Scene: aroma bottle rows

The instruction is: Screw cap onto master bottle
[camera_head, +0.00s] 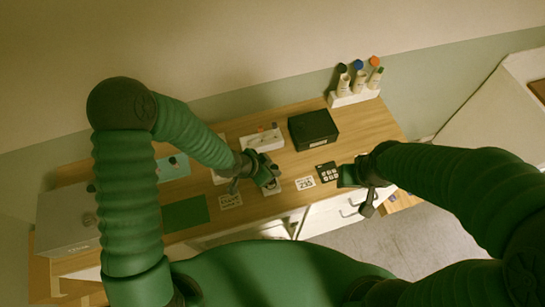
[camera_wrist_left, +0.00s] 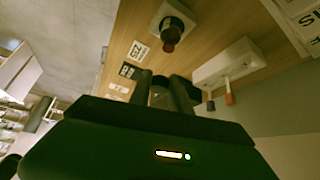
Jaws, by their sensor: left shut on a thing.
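A dark brown bottle (camera_wrist_left: 171,34) stands in a small white base (camera_wrist_left: 176,15) in the left wrist view. The base also shows in the head view (camera_head: 271,190), close to my left gripper, which hides most of the bottle. My left gripper (camera_head: 268,177) is over the table's front middle and shut on a small dark thing (camera_wrist_left: 160,97), seemingly the cap. In the left wrist view its fingers (camera_wrist_left: 172,92) are apart from the bottle. My right gripper (camera_head: 346,177) is at the table's front right; its finger opening is unclear.
A white block with droppers (camera_head: 262,141) lies behind the left gripper. A black box (camera_head: 313,129) stands right of it. A white rack (camera_head: 354,98) holds several capped bottles at the back right. A green mat (camera_head: 185,213) and grey box (camera_head: 68,218) are on the left.

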